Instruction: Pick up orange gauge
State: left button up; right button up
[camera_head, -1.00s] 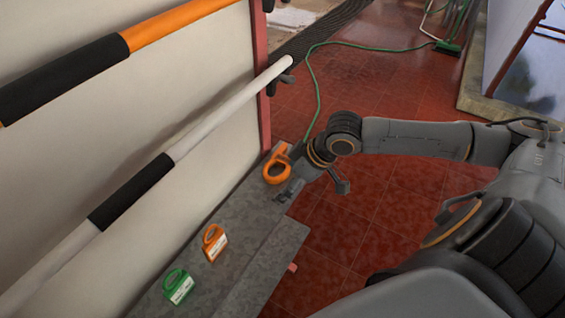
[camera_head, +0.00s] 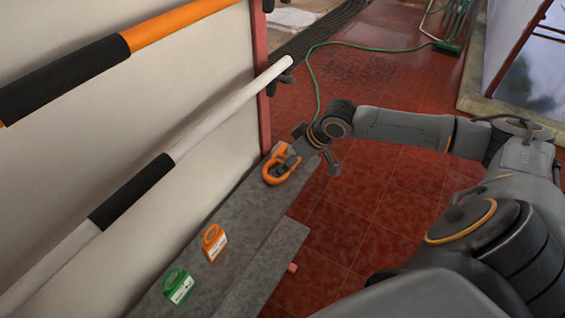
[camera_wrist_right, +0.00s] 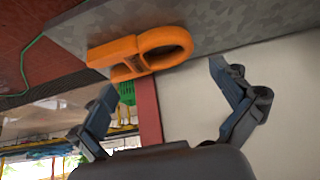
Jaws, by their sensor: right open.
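An orange gauge (camera_head: 269,179) with a thick loop lies at the far end of the grey ledge. In the right wrist view the orange gauge (camera_wrist_right: 150,50) shows its loop and a flat end, ahead of the fingertips and partly between them. My right gripper (camera_head: 287,162) is open over the far side of this gauge and partly hides it. Its spread fingers also show in the wrist view (camera_wrist_right: 163,80), with nothing clearly gripped; whether they touch the gauge I cannot tell. A smaller orange piece (camera_head: 214,243) with a white label stands nearer. My left gripper is out of view.
A green labelled piece (camera_head: 178,287) stands on the near part of the ledge (camera_head: 245,215). White and orange rails (camera_head: 130,190) run along the wall to the left. Red tiled floor (camera_head: 350,220) lies open to the right of the ledge.

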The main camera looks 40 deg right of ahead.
aim_at(279, 157)
jog(key=x, duration=0.5)
jog(key=shift+f+p, duration=0.1)
jog(key=shift+p, duration=0.2)
jog(key=c, duration=1)
jog(key=shift+o, duration=0.2)
